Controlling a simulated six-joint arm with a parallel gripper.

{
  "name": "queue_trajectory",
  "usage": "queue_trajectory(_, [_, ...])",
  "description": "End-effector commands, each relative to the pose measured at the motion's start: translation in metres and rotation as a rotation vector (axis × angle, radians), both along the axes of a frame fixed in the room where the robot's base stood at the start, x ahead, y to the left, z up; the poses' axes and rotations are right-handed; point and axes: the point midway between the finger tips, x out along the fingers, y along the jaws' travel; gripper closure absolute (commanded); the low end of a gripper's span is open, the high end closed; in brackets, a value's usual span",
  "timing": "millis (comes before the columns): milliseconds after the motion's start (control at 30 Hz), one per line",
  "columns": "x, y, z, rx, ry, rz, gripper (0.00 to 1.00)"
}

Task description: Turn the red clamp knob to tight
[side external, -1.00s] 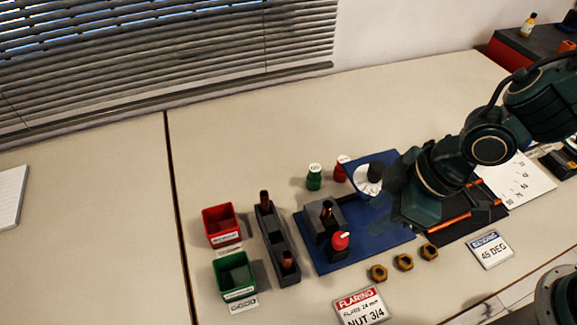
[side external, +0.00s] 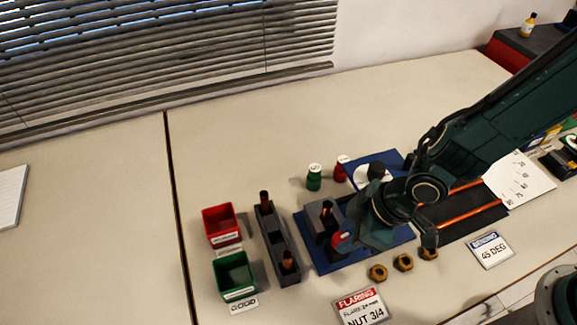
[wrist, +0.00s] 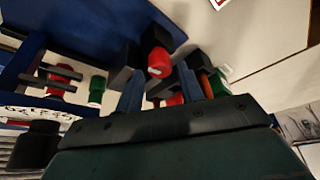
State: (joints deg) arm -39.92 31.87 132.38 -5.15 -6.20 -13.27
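The red clamp knob (side external: 337,239) sits at the front of a dark grey block (side external: 318,214) on the blue base plate (side external: 312,248). My gripper (side external: 352,236) is close beside it on the right and covers part of it. In the wrist view the red knob (wrist: 157,60), with a pale mark, shows beyond and between my two bluish fingers (wrist: 160,86). The fingers are apart, with nothing seen gripped. I cannot tell whether they touch the knob.
A grey rack (side external: 279,248), red bin (side external: 220,222) and green bin (side external: 235,272) stand left. Brass nuts (side external: 403,262) lie in front.

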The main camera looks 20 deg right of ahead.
Motion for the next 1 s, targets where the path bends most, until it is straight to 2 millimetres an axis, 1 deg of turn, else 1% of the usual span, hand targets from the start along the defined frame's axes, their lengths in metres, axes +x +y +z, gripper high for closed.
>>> queue_trajectory(100, [0.002,0.003,-0.009,-0.001,0.001,0.000,0.62])
queue_trajectory(300, [0.004,0.006,-0.017,-0.001,0.001,0.000,0.62])
queue_trajectory(667, [0.005,0.006,-0.019,0.000,0.000,0.000,0.62])
queue_trajectory(800, [0.005,0.006,-0.019,0.000,0.000,0.000,0.90])
queue_trajectory(833, [0.005,0.006,-0.019,0.000,0.000,0.000,0.94])
queue_trajectory(1000, [0.005,0.006,-0.019,-0.001,-0.001,-0.008,0.94])
